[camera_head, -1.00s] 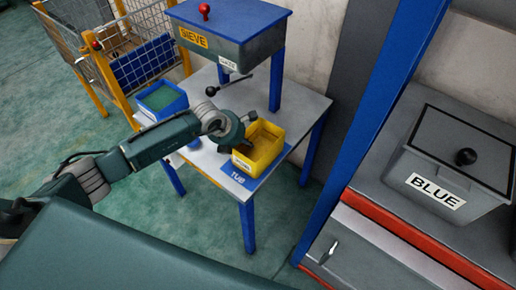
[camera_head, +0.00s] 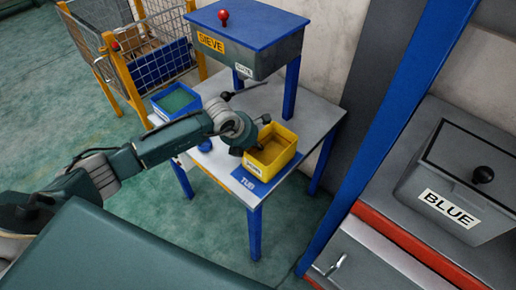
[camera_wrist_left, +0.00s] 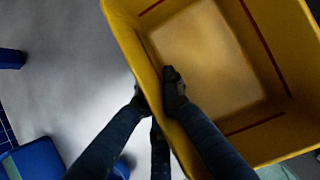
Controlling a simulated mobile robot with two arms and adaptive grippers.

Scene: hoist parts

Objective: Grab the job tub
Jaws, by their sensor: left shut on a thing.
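The job tub is an open yellow box (camera_head: 287,154) with a small white label, at the table's front right, by the blue mat marked TUB (camera_head: 248,182). My left gripper (camera_head: 249,146) is at its near left wall. In the left wrist view the tub (camera_wrist_left: 130,38) fills the upper right and looks empty inside. There my left gripper (camera_wrist_left: 153,92) is shut on the tub's wall, one finger inside and one outside. I cannot tell whether the tub is clear of the table. My right gripper is not in view.
The grey table (camera_head: 318,112) also bears a blue bin with green contents (camera_head: 176,101) and a raised sieve box (camera_head: 262,52). A wire cart (camera_head: 158,60) stands behind at left. A blue post (camera_head: 385,120) and a grey bin marked BLUE (camera_head: 455,180) are at right.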

